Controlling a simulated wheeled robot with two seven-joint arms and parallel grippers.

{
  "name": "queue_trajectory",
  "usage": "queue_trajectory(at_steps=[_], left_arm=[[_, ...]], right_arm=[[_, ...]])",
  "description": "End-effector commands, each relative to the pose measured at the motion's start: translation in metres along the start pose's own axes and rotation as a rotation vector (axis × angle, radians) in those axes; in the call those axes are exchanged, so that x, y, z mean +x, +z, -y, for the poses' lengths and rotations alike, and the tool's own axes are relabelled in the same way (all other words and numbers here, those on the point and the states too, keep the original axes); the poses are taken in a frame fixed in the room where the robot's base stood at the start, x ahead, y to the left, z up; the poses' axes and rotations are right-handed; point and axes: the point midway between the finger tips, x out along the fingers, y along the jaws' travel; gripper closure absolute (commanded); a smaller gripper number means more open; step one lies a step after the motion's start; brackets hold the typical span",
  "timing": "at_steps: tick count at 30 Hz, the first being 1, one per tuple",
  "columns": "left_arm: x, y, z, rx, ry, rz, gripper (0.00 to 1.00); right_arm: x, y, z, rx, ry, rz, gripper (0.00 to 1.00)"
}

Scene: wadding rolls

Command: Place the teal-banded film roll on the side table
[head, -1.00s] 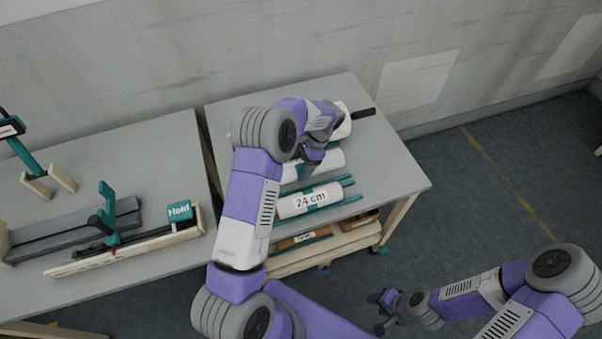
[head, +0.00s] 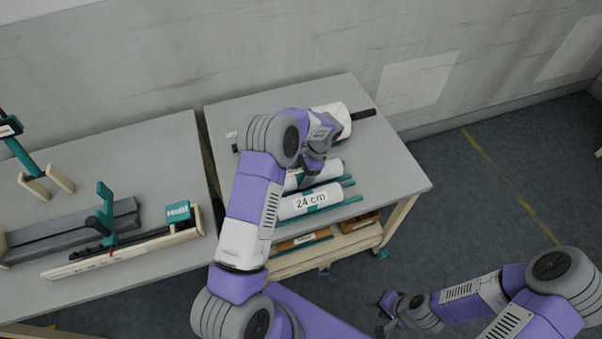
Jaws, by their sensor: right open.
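A white film roll with a teal band and a "24 cm" label (head: 296,207) lies near the front of the right-hand table (head: 390,165). A second white roll (head: 330,170) lies just behind it, partly hidden by my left gripper. My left gripper (head: 310,180) points down at this second roll. Its fingertips are partly hidden, so I cannot tell whether it grips the roll. My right gripper (head: 382,313) is open and empty, low over the floor, in front of the table and to its right.
A thicker white roll on a black rod (head: 364,114) lies at the back of the right-hand table. Teal rails (head: 345,202) flank the front roll. A lower shelf (head: 290,263) holds wooden trays. The left-hand table (head: 130,160) carries a grey trough, a wooden-based fixture and a teal block (head: 178,211).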

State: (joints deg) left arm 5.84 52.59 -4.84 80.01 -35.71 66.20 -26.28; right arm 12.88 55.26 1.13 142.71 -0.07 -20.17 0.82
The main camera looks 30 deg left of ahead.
Motion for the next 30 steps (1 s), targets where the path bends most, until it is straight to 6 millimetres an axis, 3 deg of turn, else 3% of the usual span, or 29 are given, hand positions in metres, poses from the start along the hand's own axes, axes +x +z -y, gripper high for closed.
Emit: queue_trajectory(at_steps=[10, 14, 24, 30], left_arm=[[-0.002, 0.001, 0.0, 0.0, -0.001, -0.001, 0.18], [-0.013, 0.004, 0.001, 0.0, -0.002, -0.002, 0.18], [-0.086, 0.003, 0.001, -0.001, -0.003, -0.004, 0.18], [-0.117, 0.003, 0.0, 0.0, -0.002, -0.002, 0.18]], right_arm=[[-0.002, 0.0, 0.001, 0.0, 0.0, 0.0, 0.57], [-0.008, 0.0, 0.003, 0.0, 0.0, 0.0, 0.57], [-0.015, 0.001, 0.006, 0.0, 0.0, 0.0, 0.57], [-0.019, 0.001, 0.007, 0.0, 0.0, 0.0, 0.57]])
